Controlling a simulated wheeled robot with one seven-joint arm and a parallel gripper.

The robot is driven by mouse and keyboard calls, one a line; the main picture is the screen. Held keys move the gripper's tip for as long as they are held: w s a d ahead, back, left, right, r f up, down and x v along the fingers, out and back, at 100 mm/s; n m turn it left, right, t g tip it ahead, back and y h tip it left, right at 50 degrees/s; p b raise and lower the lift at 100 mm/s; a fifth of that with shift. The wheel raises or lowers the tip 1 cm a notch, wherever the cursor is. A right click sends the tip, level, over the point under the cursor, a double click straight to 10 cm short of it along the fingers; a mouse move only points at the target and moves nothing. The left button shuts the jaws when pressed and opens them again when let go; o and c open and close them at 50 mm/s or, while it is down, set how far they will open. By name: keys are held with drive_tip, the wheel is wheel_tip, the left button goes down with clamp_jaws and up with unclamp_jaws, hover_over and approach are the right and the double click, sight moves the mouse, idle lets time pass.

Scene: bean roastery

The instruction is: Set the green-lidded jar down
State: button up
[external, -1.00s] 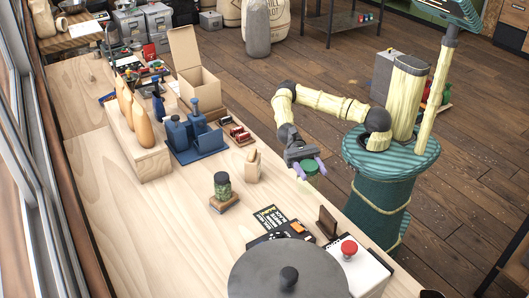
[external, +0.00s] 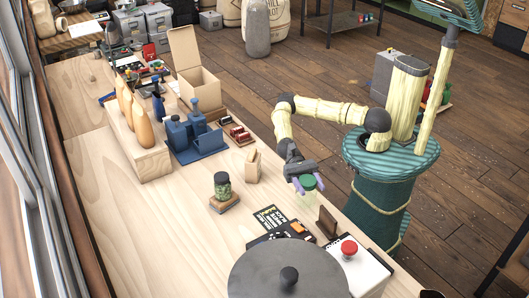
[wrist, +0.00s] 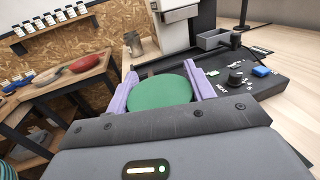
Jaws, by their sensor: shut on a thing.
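The green-lidded jar (external: 308,183) is at the near right edge of the wooden counter, under my wrist. Its clear body shows faintly below the lid, and I cannot tell whether its base touches the counter. My gripper (external: 309,187) is shut on it, with a purple finger on each side. In the wrist view the round green lid (wrist: 160,93) fills the space between the purple fingers of my gripper (wrist: 160,78). The lid hides the jar's body there.
A dark-lidded jar with green contents (external: 222,186) stands on a small wooden block left of my gripper. A wooden holder (external: 253,166) stands nearby. A dark stand (external: 326,222), a black card (external: 270,217) and a large grey lid (external: 270,275) lie toward the front. Bare counter extends left.

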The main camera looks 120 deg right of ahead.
sight(310, 196)
drive_tip(key=shift+f, duration=1.85)
drive_tip(key=o, duration=1.4)
drive_tip(key=shift+f, duration=0.1)
drive_tip(key=shift+c, duration=0.2)
drive_tip(key=b+v, duration=0.1)
drive_tip(key=v, duration=1.1)
